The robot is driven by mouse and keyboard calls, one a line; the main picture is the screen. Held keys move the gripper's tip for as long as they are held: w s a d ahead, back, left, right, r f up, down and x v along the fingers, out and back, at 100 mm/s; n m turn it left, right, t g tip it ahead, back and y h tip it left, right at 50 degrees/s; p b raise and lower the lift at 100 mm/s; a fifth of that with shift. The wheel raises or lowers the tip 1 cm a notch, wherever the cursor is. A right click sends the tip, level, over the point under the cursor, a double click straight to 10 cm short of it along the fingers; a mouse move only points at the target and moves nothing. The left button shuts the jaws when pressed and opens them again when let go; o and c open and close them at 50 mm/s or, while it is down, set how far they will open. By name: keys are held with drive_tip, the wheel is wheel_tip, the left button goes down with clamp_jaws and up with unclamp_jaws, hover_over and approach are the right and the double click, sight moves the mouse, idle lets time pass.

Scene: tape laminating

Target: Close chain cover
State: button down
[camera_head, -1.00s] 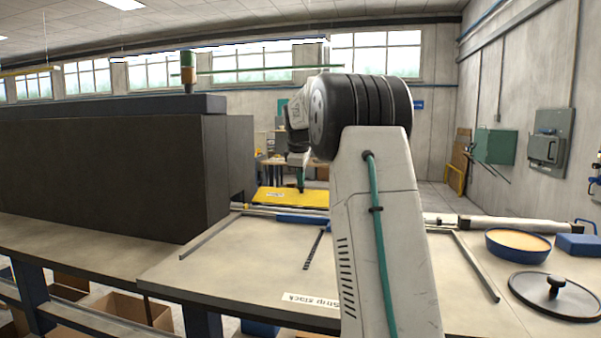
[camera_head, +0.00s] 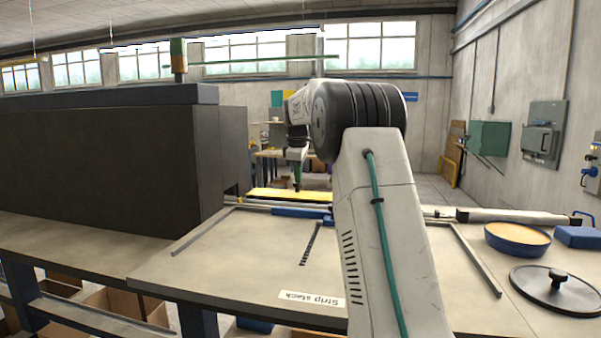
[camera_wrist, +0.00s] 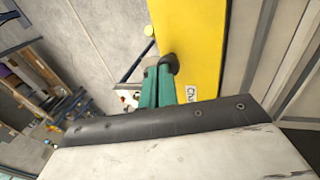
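The chain cover (camera_head: 285,194) is a long yellow panel behind the worktable, seen at a low angle in the head view. In the wrist view the yellow cover (camera_wrist: 200,35) fills the upper middle, with a white label partly hidden by my wrist. My gripper (camera_head: 297,185) points down at the cover. In the wrist view its two green fingers (camera_wrist: 160,72) lie close together at the cover's left edge, by a dark rounded piece. They look shut, with nothing clearly held between them. Whether the tips touch the cover is unclear.
A large dark machine housing (camera_head: 110,155) stands at left. The worktable (camera_head: 225,265) holds a "Strip stack" label and a dark strip. A blue pan (camera_head: 517,241), a round black lid (camera_head: 555,292) and a blue block (camera_head: 577,237) lie at right. My arm hides the table's middle.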

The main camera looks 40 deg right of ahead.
sight(298, 194)
drive_tip(key=shift+d+f, duration=0.1)
drive_tip(key=shift+f, duration=0.05)
drive_tip(key=v, duration=0.8)
